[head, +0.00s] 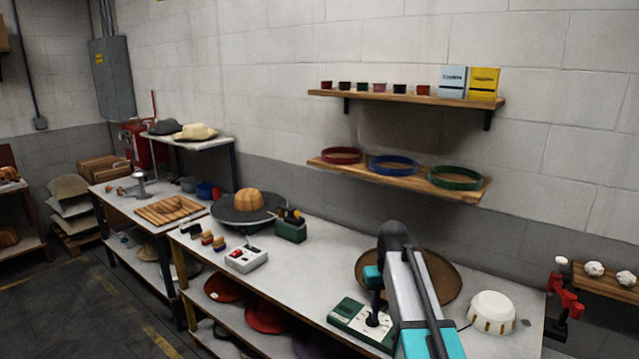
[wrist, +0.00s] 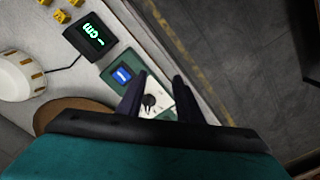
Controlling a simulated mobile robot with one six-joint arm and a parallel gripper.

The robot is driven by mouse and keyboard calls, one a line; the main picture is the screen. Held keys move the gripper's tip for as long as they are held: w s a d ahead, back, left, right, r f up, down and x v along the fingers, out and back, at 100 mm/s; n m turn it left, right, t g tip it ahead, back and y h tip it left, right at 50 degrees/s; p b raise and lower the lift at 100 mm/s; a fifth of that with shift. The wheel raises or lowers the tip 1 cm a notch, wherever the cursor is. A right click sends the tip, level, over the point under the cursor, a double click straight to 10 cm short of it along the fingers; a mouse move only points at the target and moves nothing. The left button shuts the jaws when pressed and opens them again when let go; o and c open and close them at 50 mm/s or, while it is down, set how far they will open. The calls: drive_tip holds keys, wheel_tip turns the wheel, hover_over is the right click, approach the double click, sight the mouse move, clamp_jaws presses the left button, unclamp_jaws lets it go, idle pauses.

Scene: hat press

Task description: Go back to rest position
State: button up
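My arm reaches over the bench from the bottom right in the head view. My gripper (head: 374,316) points down over a green control box (head: 347,312) with a pale top panel. In the wrist view the two dark fingers of my gripper (wrist: 163,98) are apart. Between them the box's white panel and its black knob (wrist: 149,100) show, with no object clamped. I cannot tell whether a finger touches the knob. The green box (wrist: 107,77) also shows a lit blue screen (wrist: 122,74) beside the fingers.
A brown disc (head: 446,279) lies behind my arm, and a white dome-shaped unit (head: 492,313) stands to its right. A digital display (wrist: 90,34) is near the box. Wall shelves (head: 400,179) hang above.

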drive_tip(key=s+f+g+b, duration=0.25)
drive_tip(key=s+f, duration=0.35)
drive_tip(key=f, duration=0.6)
drive_tip(key=s+f+g+b, duration=0.1)
drive_tip(key=s+f+b, duration=0.3)
drive_tip(key=f, duration=0.7)
drive_tip(key=s+f+g+b, duration=0.1)
drive_tip(key=s+f, duration=0.6)
drive_tip(key=f, duration=0.5)
drive_tip(key=s+f+b, duration=0.2)
drive_tip(key=s+f, duration=0.9)
drive_tip(key=s, duration=0.2)
drive_tip(key=s+f+m+g+b, duration=0.1)
drive_tip(key=s+f+b, duration=0.2)
drive_tip(key=s+f, duration=0.8)
drive_tip(key=shift+s+a+f, duration=0.15)
drive_tip(key=shift+s+a, duration=0.2)
drive_tip(key=shift+s, duration=1)
